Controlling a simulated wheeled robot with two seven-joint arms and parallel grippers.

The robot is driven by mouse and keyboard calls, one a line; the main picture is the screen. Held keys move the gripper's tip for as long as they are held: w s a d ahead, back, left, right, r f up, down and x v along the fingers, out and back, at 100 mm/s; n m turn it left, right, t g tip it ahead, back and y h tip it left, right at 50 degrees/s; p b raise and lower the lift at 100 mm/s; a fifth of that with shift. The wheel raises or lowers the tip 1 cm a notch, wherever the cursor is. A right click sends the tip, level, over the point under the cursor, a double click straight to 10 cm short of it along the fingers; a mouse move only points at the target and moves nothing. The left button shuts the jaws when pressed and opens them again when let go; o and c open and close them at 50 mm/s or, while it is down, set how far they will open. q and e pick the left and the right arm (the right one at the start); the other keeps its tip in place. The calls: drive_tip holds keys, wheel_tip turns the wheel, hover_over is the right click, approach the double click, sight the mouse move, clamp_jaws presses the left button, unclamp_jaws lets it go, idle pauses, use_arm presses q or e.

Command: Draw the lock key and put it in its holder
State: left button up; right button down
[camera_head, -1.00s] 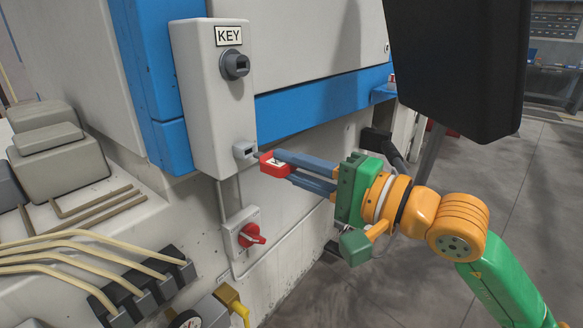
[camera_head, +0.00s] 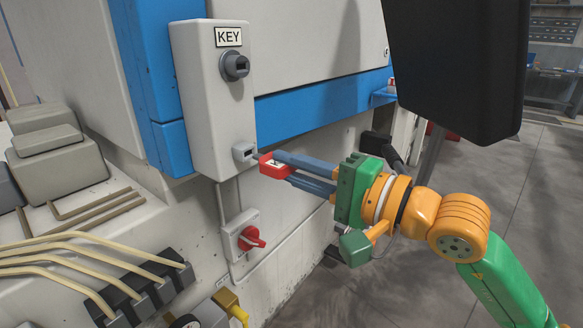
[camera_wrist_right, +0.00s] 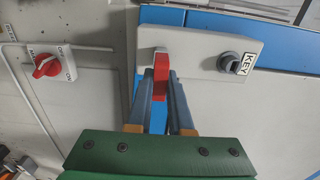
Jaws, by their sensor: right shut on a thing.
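My right gripper (camera_head: 283,169) is shut on the red head of the lock key (camera_head: 269,168). The red head also shows between the two fingers in the right wrist view (camera_wrist_right: 161,77). The key's front end meets the small grey holder (camera_head: 244,151) low on the white box; how deep it sits in there cannot be told. The round dark lock (camera_head: 235,66) under the KEY label, higher on the box, has an empty slot. It shows at the right in the right wrist view (camera_wrist_right: 228,62). My left gripper is out of view.
The white box (camera_head: 211,110) is mounted beside a blue frame (camera_head: 155,100). A red rotary switch (camera_head: 241,236) sits below. Pale hoses (camera_head: 90,240) and grey blocks lie at the left. A black panel (camera_head: 455,60) hangs above my right arm. Open floor lies at the right.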

sight(274, 162)
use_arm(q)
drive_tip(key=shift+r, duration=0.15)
use_arm(e)
drive_tip(key=shift+x, duration=1.6)
drive_tip(key=c, duration=0.7)
unclamp_jaws()
drive_tip(key=shift+c, duration=0.2)
drive_tip(key=shift+s+d, duration=0.1)
drive_tip(key=shift+d, duration=0.1)
drive_tip(key=b+v, duration=0.1)
drive_tip(key=v, duration=0.5)
drive_tip(key=shift+s+d+f+b, duration=0.1)
drive_tip(key=shift+b, duration=0.3)
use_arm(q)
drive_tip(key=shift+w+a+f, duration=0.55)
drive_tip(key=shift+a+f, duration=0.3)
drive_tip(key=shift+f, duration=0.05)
use_arm(e)
drive_tip(key=shift+s+d, duration=0.1)
drive_tip(key=shift+s, duration=0.05)
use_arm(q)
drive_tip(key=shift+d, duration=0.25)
